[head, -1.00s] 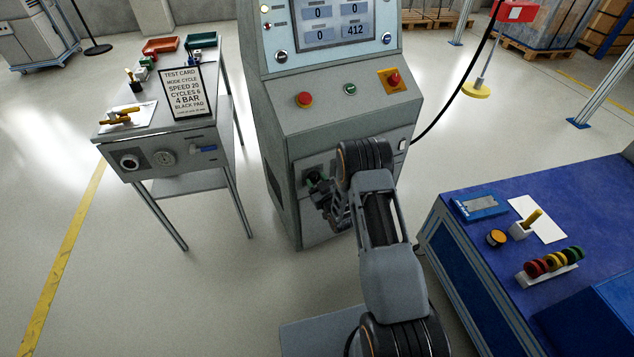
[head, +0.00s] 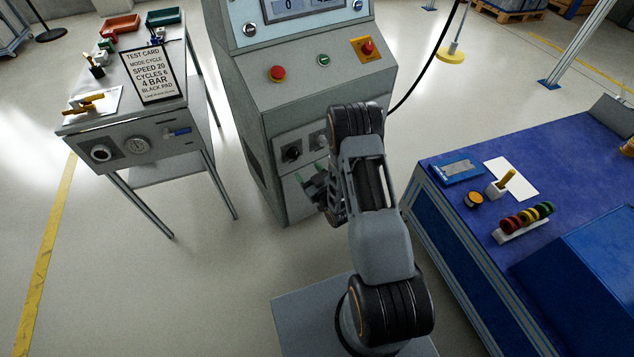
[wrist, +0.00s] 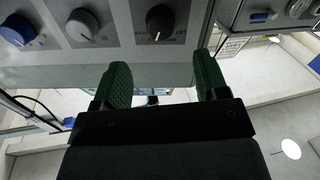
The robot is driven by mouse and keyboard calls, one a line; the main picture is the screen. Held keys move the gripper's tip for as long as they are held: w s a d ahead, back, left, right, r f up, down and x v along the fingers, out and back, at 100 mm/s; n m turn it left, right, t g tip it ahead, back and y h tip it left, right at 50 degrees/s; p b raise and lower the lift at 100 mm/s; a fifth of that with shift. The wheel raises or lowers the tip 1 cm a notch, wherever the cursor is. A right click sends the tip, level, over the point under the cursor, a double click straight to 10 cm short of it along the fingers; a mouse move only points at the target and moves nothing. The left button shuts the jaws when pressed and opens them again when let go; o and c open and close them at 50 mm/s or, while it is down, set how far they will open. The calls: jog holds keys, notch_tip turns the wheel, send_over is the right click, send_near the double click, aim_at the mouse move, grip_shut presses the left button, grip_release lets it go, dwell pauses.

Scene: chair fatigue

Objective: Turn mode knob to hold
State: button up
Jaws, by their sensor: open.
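A black knob (head: 292,153) sits on the lower front panel of the grey machine (head: 315,100), with a grey knob (head: 320,140) to its right. In the wrist view the black knob (wrist: 160,20) shows a white pointer mark, beside the grey knob (wrist: 82,26) and a blue knob (wrist: 18,30). The lettering around them is too small to read, so I cannot tell which is the mode knob by label. My gripper (wrist: 163,82) is open and empty, its green fingers apart, below and clear of the black knob. It also shows in the head view (head: 312,182), partly hidden by my arm.
The side table (head: 150,125) with the test card (head: 150,74) stands left. A blue workbench (head: 450,215) with small parts stands close on the right. A red button (head: 277,73) and an emergency stop (head: 367,46) sit above the knobs. Floor between is clear.

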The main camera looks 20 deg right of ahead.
jog(key=shift+v, duration=2.6)
jog(key=s+d+f+m+g+h, duration=0.2)
jog(key=s+f+g, duration=0.2)
jog(key=f+g, duration=0.5)
jog(key=s+a+r+g+p, duration=0.1)
jog(key=s+r+p, duration=0.3)
jog(key=r, duration=1.2)
jog(key=s+a+r+m+g+h+p, duration=0.1)
jog(key=s+r+p, duration=0.4)
jog(key=r, duration=1.1)
jog(key=s+a+r+m+g+p, duration=0.1)
jog(key=s+a+r+g+p, duration=0.2)
jog(key=r, duration=1.4)
jog(key=s+p, duration=0.2)
jog(key=p, duration=0.1)
jog(key=shift+h, duration=0.4)
